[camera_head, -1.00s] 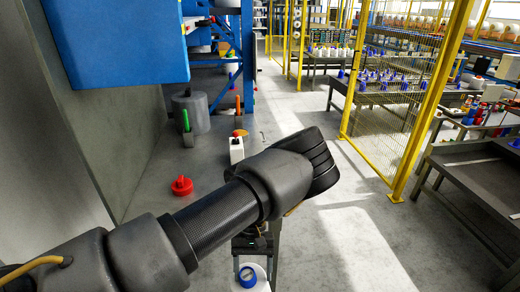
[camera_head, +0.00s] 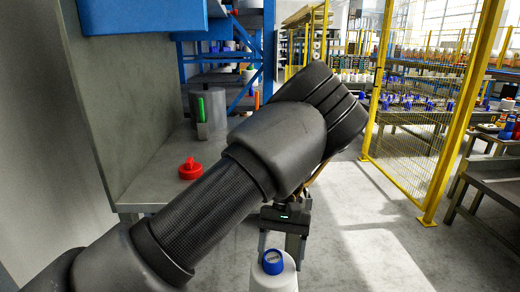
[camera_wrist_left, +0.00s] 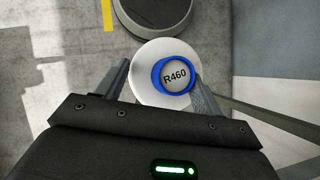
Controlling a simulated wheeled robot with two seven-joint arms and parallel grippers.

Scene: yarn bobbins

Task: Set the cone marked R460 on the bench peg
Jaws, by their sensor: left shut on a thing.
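The cone marked R460 (camera_wrist_left: 148,90) is white with a blue ring around its labelled top, and shows in the left wrist view between the fingers. My left gripper (camera_wrist_left: 160,88) is shut on it. In the head view the white cone (camera_head: 274,280) hangs below my left gripper (camera_head: 284,240), its lower part cut off by the picture's bottom edge. My left forearm covers much of the middle of the head view. I cannot make out a bench peg. My right gripper is not in view.
A grey bench (camera_head: 150,186) at the left bears a red-capped item (camera_head: 190,169) and a green upright piece (camera_head: 201,110) in a holder. A yellow mesh fence (camera_head: 412,140) and a dark table (camera_head: 495,180) stand at the right. Open floor (camera_head: 350,240) lies between.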

